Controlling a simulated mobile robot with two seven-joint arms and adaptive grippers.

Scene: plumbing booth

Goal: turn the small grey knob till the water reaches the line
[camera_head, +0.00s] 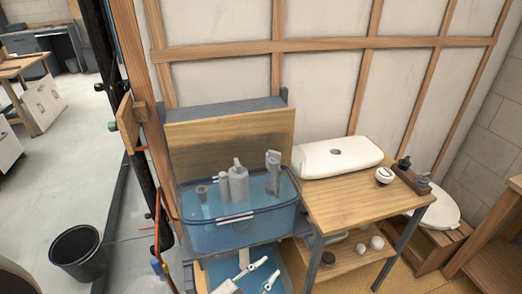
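A see-through blue tank (235,237) stands in front of a wooden back panel. Grey fittings stand upright in it: a short one (202,194) at left, a thicker cylinder (238,186) in the middle and a tall column (273,172) at right. The small grey knob is too small to tell apart from these fittings. A thin white strip (236,216) shows on the tank's front; I cannot tell whether it is the line. The tank looks blue inside, but the exact water level is unclear. I can make out neither gripper.
A wooden table (340,207) right of the tank carries a white tank lid (337,157) and small fittings. White-handled parts (258,266) lie below the tank. A black bucket (79,254) stands on the floor at left. A toilet seat (436,206) is at right.

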